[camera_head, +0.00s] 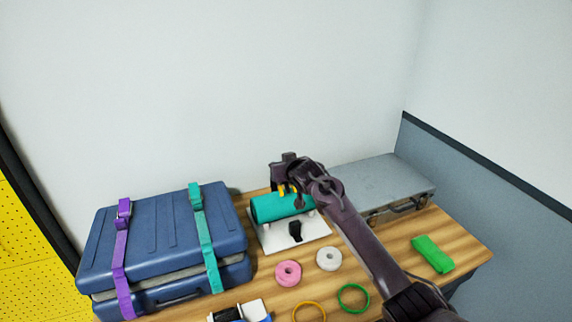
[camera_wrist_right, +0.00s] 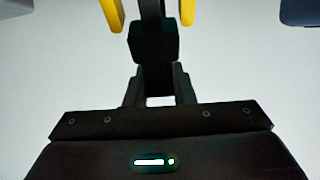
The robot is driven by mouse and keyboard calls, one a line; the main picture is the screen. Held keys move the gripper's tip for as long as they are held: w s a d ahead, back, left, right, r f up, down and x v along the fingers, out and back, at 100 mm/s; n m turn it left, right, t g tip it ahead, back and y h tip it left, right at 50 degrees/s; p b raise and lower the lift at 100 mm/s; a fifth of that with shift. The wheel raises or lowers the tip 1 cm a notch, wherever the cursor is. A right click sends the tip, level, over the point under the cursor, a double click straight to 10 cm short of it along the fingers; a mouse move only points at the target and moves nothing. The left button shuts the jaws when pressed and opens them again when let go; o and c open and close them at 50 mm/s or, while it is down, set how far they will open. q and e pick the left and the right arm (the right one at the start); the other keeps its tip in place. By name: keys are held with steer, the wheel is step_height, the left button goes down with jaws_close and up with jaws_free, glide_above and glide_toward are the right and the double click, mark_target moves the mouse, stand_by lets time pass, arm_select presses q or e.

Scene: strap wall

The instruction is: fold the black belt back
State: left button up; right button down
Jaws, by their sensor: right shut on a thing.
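A teal roll (camera_head: 268,209) lies on a white stand (camera_head: 270,243) at the back middle of the table. The black belt's buckle-like piece (camera_head: 295,231) shows on the front of the stand. My right gripper (camera_head: 283,189) is above the roll, its yellow fingertips close to the roll's top. It is shut on the black belt, though the held part is mostly hidden by the gripper in the head view. In the right wrist view the yellow fingers (camera_wrist_right: 150,12) stand on either side of a dark strip. My left gripper is not in view.
A blue suitcase (camera_head: 160,240) with purple and teal straps stands at the left. A grey case (camera_head: 380,185) is behind my right arm. Pink (camera_head: 288,273) and white (camera_head: 329,259) rolls, yellow and green rings, and a green block (camera_head: 433,254) lie on the wooden table (camera_head: 460,237).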

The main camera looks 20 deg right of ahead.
steer(key=shift+w+r+g, duration=0.25)
steer(key=shift+w+g, duration=0.35)
steer(key=shift+w, duration=0.45)
steer(key=shift+w+a+r+b, duration=0.1)
steer(key=shift+w+r+b, duration=0.05)
steer(key=shift+w+b, duration=0.7)
steer(key=c, duration=1.2)
jaws_free()
steer(key=shift+w, duration=0.15)
steer(key=shift+b+v, duration=0.45)
steer(key=shift+v, duration=3.4)
steer(key=shift+f, duration=0.2)
